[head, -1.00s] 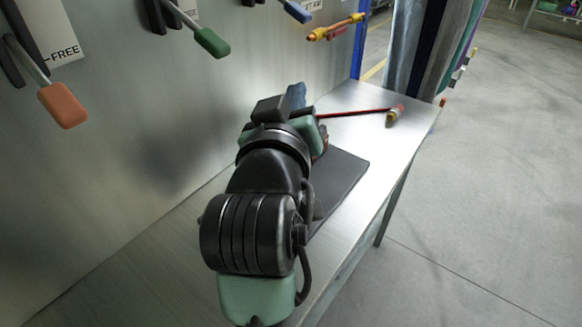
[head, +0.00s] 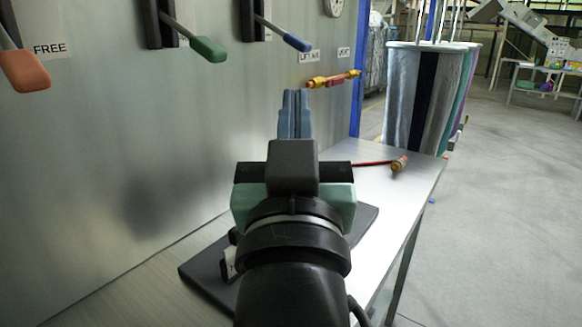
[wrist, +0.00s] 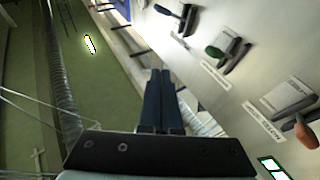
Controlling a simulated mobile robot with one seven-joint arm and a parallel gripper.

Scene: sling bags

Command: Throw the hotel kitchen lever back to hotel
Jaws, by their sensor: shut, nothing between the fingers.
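Several levers are mounted on the grey wall panel. An orange-handled lever (head: 25,70) is at the far left beside a card ending in "FREE". A green-handled lever (head: 208,48) and a blue-handled lever (head: 296,41) are further right. The wrist view shows the orange handle (wrist: 306,133), the green handle (wrist: 214,51) and a blue handle (wrist: 162,10). I cannot tell from the labels which lever is the hotel kitchen one. My gripper (head: 295,97) is shut and empty, pointing forward, below the blue handle in the head view and apart from all levers. Its fingers also show in the wrist view (wrist: 161,77).
A metal bench (head: 400,195) runs along the wall, with a dark mat (head: 200,277) under my arm. A red rod with a brass end (head: 398,163) lies on the bench. A brass and red fitting (head: 334,80) sticks out of the wall. Hanging sling bags (head: 425,95) stand behind.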

